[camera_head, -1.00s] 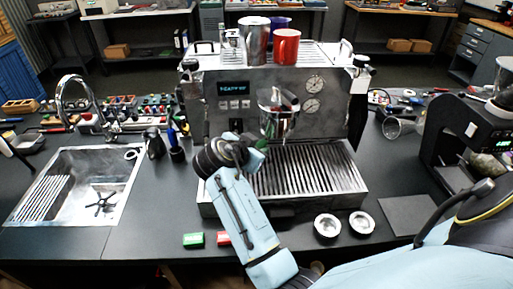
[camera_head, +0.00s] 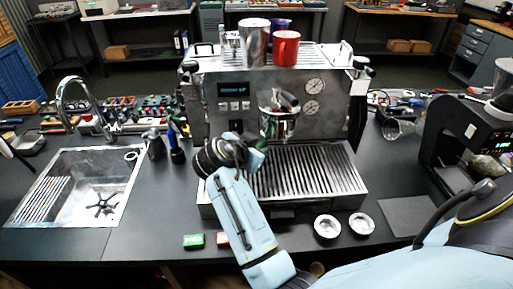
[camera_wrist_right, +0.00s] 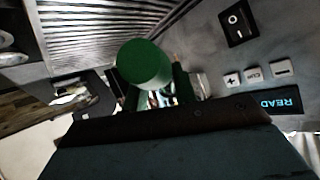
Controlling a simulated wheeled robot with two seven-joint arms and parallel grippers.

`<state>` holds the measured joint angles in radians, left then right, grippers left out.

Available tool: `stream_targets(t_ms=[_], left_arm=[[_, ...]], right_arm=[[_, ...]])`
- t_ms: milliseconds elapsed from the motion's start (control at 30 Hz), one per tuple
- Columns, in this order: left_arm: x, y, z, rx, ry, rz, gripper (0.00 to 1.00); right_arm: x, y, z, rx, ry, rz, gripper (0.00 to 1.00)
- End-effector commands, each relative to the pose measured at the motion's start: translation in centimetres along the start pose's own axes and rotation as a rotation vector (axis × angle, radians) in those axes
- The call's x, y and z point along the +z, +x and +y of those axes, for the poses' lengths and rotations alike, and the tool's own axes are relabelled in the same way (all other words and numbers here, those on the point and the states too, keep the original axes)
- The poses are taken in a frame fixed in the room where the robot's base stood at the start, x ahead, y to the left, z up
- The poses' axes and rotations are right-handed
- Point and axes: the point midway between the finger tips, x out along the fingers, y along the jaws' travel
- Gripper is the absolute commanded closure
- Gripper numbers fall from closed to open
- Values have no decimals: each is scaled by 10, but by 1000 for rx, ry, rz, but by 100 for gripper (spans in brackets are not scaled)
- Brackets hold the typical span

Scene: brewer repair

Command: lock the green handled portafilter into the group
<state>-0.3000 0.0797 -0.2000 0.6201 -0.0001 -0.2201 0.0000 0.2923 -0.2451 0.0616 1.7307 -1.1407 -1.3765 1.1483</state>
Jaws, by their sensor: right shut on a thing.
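The espresso machine (camera_head: 225,125) stands in the middle of the counter. Its group (camera_head: 279,103) is on the front face, with a metal portafilter body (camera_head: 278,126) at it; I cannot tell how far it is turned in. My right gripper (camera_head: 257,142) is in front of the machine, left of the group and above the drip tray. In the right wrist view the round end of the green handle (camera_wrist_right: 145,64) sits between the dark fingers of my right gripper (camera_wrist_right: 155,92), which is shut on it. The wrist hides most of the handle in the head view. My left gripper is not in view.
The slatted drip tray (camera_head: 310,170) lies below the group. A sink (camera_head: 75,190) is at left, a black grinder (camera_head: 465,140) at right. Cups stand on top of the machine.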

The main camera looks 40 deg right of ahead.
Motion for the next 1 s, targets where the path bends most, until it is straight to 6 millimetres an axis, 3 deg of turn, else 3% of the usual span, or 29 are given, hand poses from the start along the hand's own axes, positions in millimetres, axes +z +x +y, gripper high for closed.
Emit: stream_targets(t_ms=[233,1000], left_arm=[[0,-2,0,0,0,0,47],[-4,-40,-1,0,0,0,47]], right_arm=[[-2,-1,0,-9,-3,2,100],[-9,-1,22,-203,-119,-43,100]])
